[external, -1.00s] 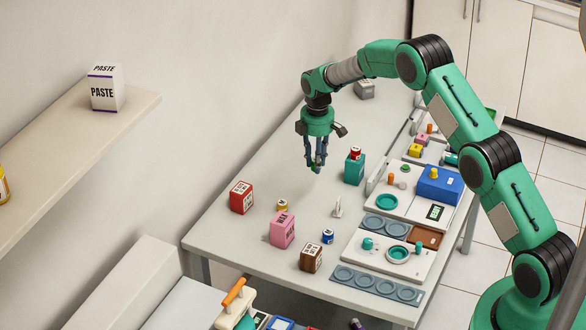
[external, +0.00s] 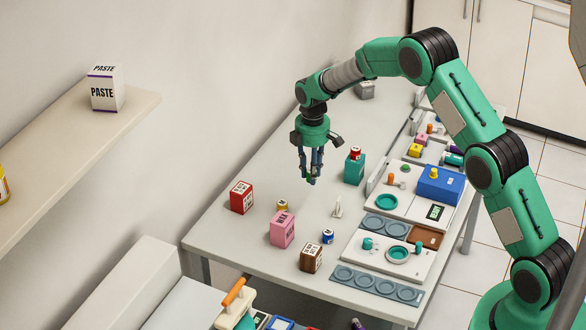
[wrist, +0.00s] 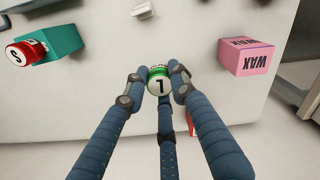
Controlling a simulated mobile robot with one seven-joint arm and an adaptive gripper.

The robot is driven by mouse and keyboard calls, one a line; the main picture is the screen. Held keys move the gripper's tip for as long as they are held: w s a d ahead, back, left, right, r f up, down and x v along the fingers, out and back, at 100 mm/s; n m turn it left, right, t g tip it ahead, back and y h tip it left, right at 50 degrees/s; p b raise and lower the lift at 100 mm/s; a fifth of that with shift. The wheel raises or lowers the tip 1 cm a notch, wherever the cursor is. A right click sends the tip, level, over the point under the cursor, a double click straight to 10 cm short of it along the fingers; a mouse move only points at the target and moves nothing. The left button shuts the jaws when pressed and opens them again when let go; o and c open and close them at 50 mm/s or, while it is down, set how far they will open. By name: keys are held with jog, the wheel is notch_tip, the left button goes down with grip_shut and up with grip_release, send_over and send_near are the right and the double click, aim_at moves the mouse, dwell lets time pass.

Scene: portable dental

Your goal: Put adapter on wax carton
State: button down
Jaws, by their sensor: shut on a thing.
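My gripper (external: 311,180) is above the table, with its three fingers closed around a small green-and-white cylinder marked 1, which I take to be the adapter (wrist: 158,83). It is held at the fingertips in the wrist view. In the external view it is mostly hidden by the fingers. The pink wax carton (external: 282,230) stands on the table in front of my gripper and a little to its left. It also shows at the upper right of the wrist view (wrist: 247,57), apart from the fingers. I see nothing on top of it.
A red carton (external: 241,197) stands left of the wax carton, with a small yellow-and-white can (external: 282,205) behind it. A blue can (external: 328,236), brown carton (external: 311,258) and white stand (external: 338,208) are to the right. A teal box (external: 354,170) carries a red-topped can.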

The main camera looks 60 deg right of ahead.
jog(key=s+a+r+b, duration=0.1)
jog(key=s+a+b, duration=0.1)
jog(key=s+a, duration=0.4)
jog(key=s+a+r+n+b, duration=0.1)
jog(key=s+a, duration=0.6)
jog(key=a, duration=0.7)
jog(key=shift+s+a+b, duration=0.3)
jog(key=shift+a+b, duration=0.05)
jog(key=shift+b, duration=0.25)
jog(key=shift+r, duration=0.1)
jog(key=b, duration=0.2)
send_over(282, 218)
jog(key=shift+a+f, duration=0.1)
jog(key=shift+f, duration=0.65)
jog(key=shift+f, duration=0.15)
jog(key=shift+f, duration=1.6)
jog(key=shift+f, duration=0.2)
